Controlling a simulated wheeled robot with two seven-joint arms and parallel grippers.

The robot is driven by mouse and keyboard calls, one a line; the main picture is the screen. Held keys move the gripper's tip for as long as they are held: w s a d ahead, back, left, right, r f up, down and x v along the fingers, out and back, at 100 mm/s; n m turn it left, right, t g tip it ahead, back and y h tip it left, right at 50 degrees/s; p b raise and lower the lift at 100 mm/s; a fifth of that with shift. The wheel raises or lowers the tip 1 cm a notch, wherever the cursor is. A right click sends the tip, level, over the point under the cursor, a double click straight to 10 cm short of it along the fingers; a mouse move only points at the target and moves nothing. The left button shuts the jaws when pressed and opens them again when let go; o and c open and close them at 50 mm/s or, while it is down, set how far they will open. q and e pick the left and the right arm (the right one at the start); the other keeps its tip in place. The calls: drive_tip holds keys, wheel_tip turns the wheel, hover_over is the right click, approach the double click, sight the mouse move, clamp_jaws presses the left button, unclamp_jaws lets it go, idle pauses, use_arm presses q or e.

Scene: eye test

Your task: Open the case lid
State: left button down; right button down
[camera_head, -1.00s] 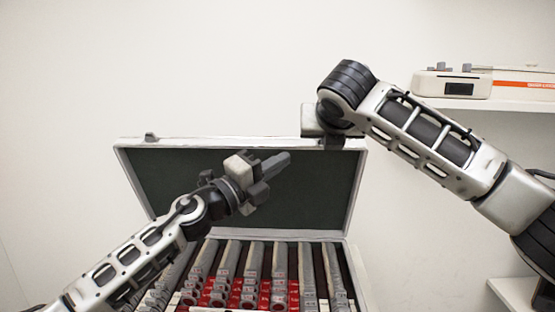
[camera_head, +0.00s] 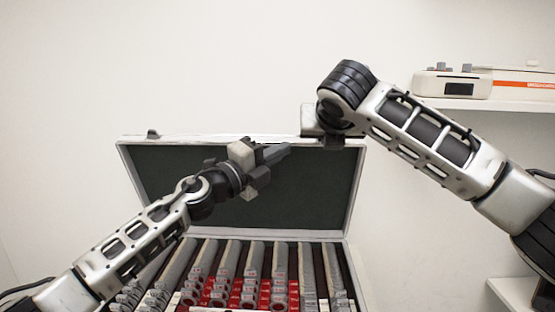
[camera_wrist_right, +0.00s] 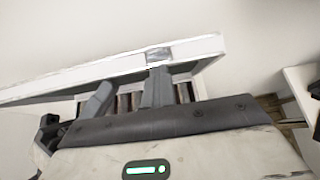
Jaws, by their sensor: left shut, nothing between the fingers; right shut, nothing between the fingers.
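The case lid (camera_head: 310,205) stands raised at the back of the case (camera_head: 361,285), its dark green lining facing me. Inside the case are rows of grey trial-lens holders, with red parts in the middle rows. My left gripper (camera_head: 277,154) is shut and empty in front of the lid's upper middle. My right gripper (camera_head: 333,142) is at the lid's upper right edge, mostly hidden by its own wrist. In the right wrist view, the fingers (camera_wrist_right: 132,92) are by the white lid edge (camera_wrist_right: 110,70); I cannot tell whether they touch it.
A white device with an orange stripe (camera_head: 452,84) sits on a wall shelf (camera_head: 480,104) at the right. A lower shelf (camera_head: 512,292) is at the bottom right. The wall above and left of the case is bare.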

drive_tip(key=c, duration=2.2)
unclamp_jaws()
drive_tip(key=c, duration=1.2)
unclamp_jaws()
drive_tip(key=shift+o, duration=0.2)
drive_tip(key=shift+s+r, duration=0.1)
